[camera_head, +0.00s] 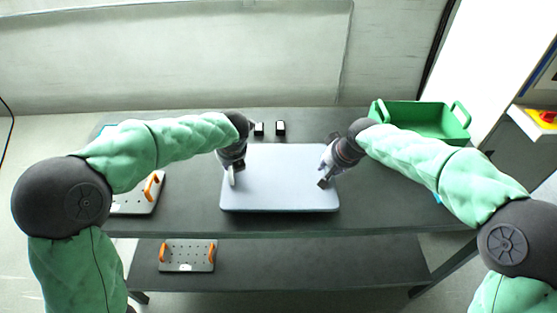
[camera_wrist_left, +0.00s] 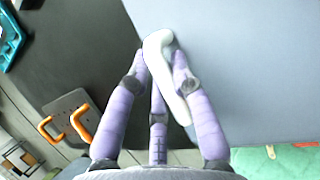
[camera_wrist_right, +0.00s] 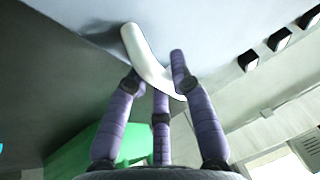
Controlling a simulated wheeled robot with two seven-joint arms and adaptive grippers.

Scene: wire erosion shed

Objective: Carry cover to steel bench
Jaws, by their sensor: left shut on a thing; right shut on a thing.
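The cover (camera_head: 280,180) is a flat, pale blue-grey panel with rounded corners and a white handle at each side. It is level over the middle of the dark bench (camera_head: 385,195); I cannot tell whether it touches the top. My left gripper (camera_head: 232,175) is shut on the left handle, a white curved bar in the left wrist view (camera_wrist_left: 162,58). My right gripper (camera_head: 325,177) is shut on the right handle, which shows in the right wrist view (camera_wrist_right: 140,52). The grippers hide parts of both handles in the head view.
A green crate (camera_head: 425,113) stands at the bench's back right. Two small dark blocks, one (camera_head: 281,128) at the right, are behind the cover. A plate with orange handles (camera_head: 140,203) lies at the left, another (camera_head: 187,257) on the lower shelf. A wall closes the back.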

